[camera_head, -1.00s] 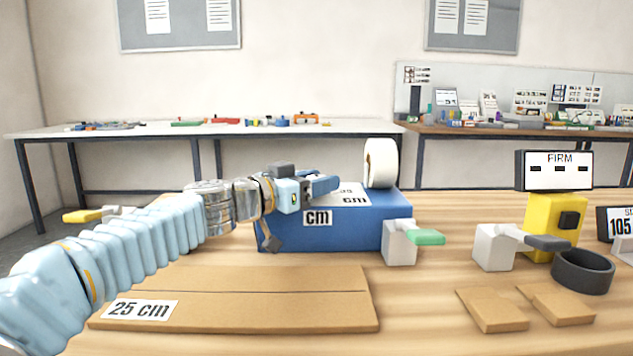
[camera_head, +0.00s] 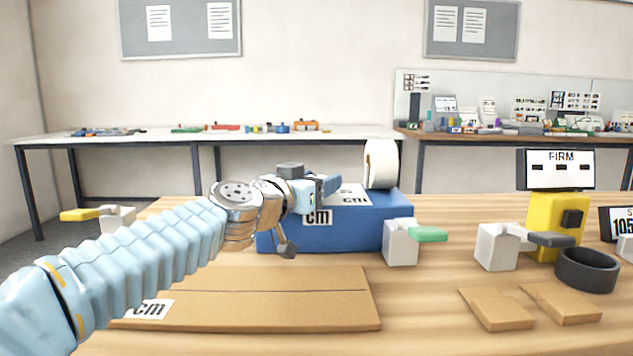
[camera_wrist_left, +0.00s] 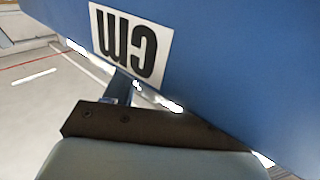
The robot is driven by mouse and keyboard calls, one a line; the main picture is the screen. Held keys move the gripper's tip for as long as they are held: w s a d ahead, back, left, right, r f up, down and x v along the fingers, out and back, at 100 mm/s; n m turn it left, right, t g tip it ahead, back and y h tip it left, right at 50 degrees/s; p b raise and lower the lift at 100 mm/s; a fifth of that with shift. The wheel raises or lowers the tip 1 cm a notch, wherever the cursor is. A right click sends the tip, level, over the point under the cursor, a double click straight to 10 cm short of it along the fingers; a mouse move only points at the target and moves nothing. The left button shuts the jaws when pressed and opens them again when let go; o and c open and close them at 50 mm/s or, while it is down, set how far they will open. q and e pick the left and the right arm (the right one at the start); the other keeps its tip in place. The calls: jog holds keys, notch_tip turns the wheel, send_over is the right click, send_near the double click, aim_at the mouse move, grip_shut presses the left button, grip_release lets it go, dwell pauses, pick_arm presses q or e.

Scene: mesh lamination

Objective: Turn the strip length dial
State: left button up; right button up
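The blue box (camera_head: 350,231) stands on the wooden bench, with a "cm" label (camera_head: 318,218) on its front and another label (camera_head: 355,197) on top. I cannot make out the strip length dial; my left arm covers the box's left part. My left gripper (camera_head: 328,185) is at the top left of the box, pointing right; whether it touches is unclear. Its finger opening does not show. In the left wrist view the blue box (camera_wrist_left: 225,70) fills the upper right, with its "cm" label (camera_wrist_left: 124,42) upside down. My right gripper is not in view.
A white tape roll (camera_head: 381,164) stands at the box's right end. White blocks carry a green lever (camera_head: 428,234), a grey lever (camera_head: 550,239) and a yellow lever (camera_head: 80,215). Cardboard (camera_head: 270,314) lies in front. A yellow device (camera_head: 545,215) shows "FIRM".

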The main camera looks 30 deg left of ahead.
pick_arm(q)
jog(key=shift+o, duration=0.9)
jog(key=shift+s, duration=0.25)
jog(key=s, duration=1.3)
jog(key=shift+s+a, duration=0.15)
jog(key=shift+a, duration=0.2)
jog(key=shift+s, duration=0.1)
